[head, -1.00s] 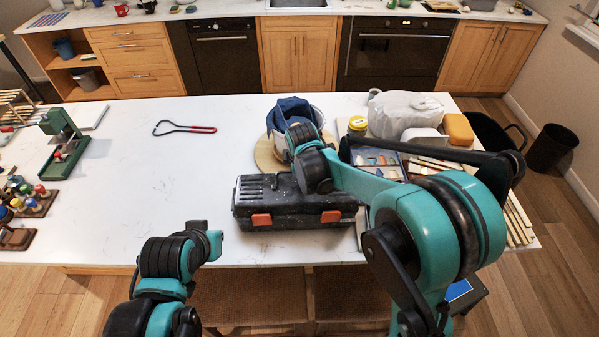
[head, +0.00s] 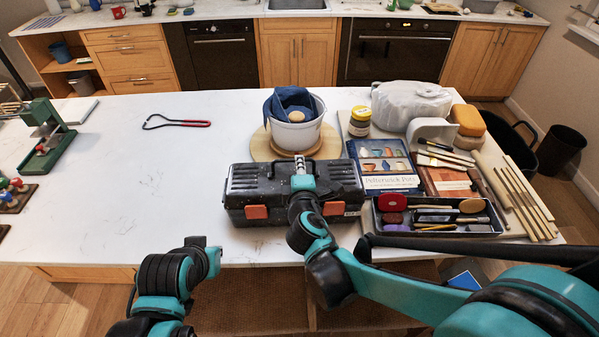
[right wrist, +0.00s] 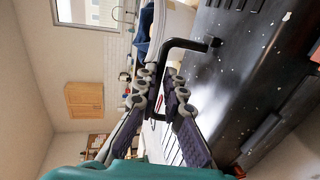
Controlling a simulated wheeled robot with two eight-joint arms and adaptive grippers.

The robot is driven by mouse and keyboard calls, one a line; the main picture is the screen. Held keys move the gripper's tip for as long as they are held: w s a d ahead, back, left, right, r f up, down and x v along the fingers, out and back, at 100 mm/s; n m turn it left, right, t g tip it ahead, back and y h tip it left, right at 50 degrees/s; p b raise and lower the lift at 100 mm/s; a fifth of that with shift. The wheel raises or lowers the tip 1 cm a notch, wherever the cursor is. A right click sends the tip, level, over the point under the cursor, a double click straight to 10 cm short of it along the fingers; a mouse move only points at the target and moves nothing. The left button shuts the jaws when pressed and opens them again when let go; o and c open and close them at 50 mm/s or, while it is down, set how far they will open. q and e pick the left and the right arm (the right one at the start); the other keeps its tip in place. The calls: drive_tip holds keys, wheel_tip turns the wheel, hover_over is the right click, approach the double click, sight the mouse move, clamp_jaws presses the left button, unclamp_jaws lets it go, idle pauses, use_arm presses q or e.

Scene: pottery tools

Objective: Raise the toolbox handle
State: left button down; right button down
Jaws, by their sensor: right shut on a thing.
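The toolbox (head: 240,189) is a black, white-flecked case with orange latches, near the front edge of the table. My right gripper (head: 300,166) is over the middle of its lid. In the right wrist view, my right gripper (right wrist: 165,88) is shut on the black toolbox handle (right wrist: 188,43). The handle stands out from the lid (right wrist: 245,50), with a gap between its grip and the lid. My gripper hides most of the handle in the head view. My left arm is folded at the lower left; its fingers do not show.
A white pot (head: 296,134) with a blue cloth stands on a round board close behind the toolbox. A tool tray (head: 487,226), books (head: 385,183) and wooden sticks (head: 525,205) crowd the right side. The table left of the toolbox is mostly clear.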

drive_tip(key=shift+s+f+t+b, duration=0.25)
drive_tip(key=shift+s+t+b, duration=0.2)
drive_tip(key=shift+t+b, duration=0.65)
drive_tip(key=c, duration=1.6)
unclamp_jaws()
drive_tip(key=s, duration=0.8)
drive_tip(key=s+r, duration=0.1)
drive_tip(key=s, duration=0.3)
drive_tip(key=shift+d, duration=0.15)
drive_tip(key=shift+w, duration=0.1)
